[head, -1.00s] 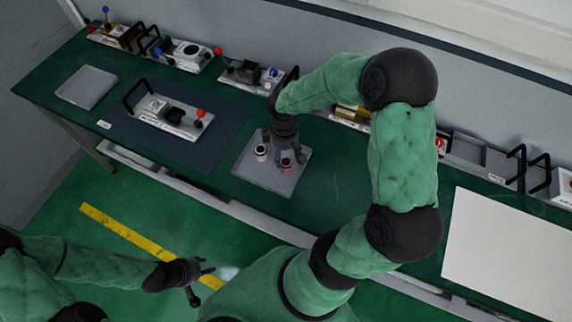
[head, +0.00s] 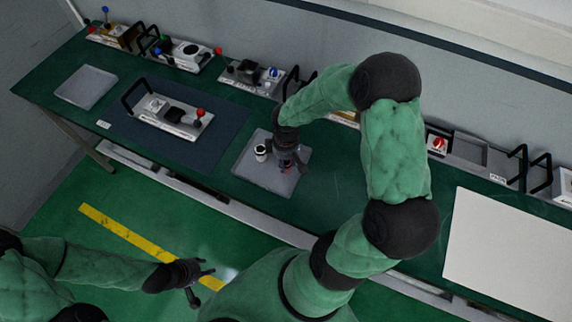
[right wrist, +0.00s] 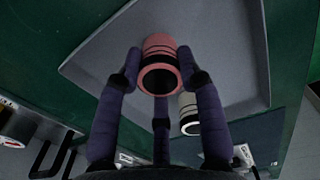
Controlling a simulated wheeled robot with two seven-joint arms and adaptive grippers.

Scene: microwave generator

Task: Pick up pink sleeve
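The pink sleeve (right wrist: 159,44) stands on the grey tray (head: 246,167), with its round open end toward the camera in the right wrist view. My right gripper (right wrist: 160,62) has fingers on both sides of the sleeve and a third finger below it. The fingertips are very close to its sides; I cannot tell whether they press on it. In the head view my right gripper (head: 288,168) largely hides the sleeve. My left gripper (head: 203,281) is open and empty, low over the floor at the left.
A white and black sleeve (head: 261,153) stands on the same tray, close to the right gripper; it also shows in the right wrist view (right wrist: 189,114). A module with a red knob (head: 172,117) lies on the dark mat (head: 222,125). Several modules line the back. A white board (head: 510,250) lies right.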

